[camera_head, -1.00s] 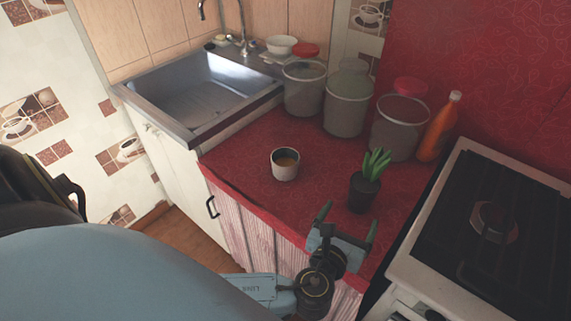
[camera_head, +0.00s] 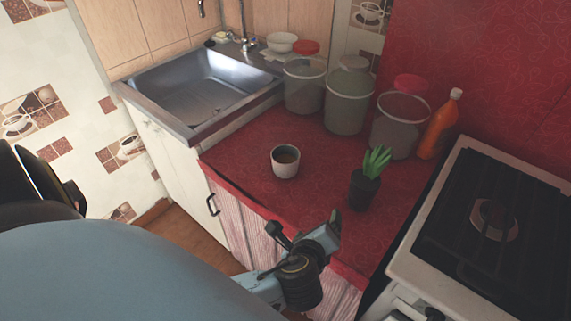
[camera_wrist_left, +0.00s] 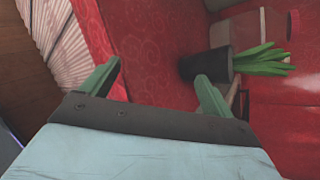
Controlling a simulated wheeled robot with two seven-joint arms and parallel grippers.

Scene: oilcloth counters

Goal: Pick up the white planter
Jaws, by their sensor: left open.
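The white planter (camera_head: 285,161) is a small white pot with a dark inside and brown contents. It stands upright on the red oilcloth counter (camera_head: 240,160), near its front edge. My left gripper (camera_head: 305,235) is in front of the counter edge, nearer than the planter and to its lower right, not touching it. In the left wrist view the gripper's green fingers (camera_wrist_left: 158,85) are spread open with nothing between them. The white planter does not show in that view. My right gripper is not in view.
A black pot with a green plant (camera_head: 366,182) stands right of the planter; it also shows in the left wrist view (camera_wrist_left: 222,65). Several lidded canisters (camera_head: 349,100) and an orange bottle (camera_head: 439,124) stand behind. A sink (camera_head: 205,90) is left, a stove (camera_head: 480,230) right.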

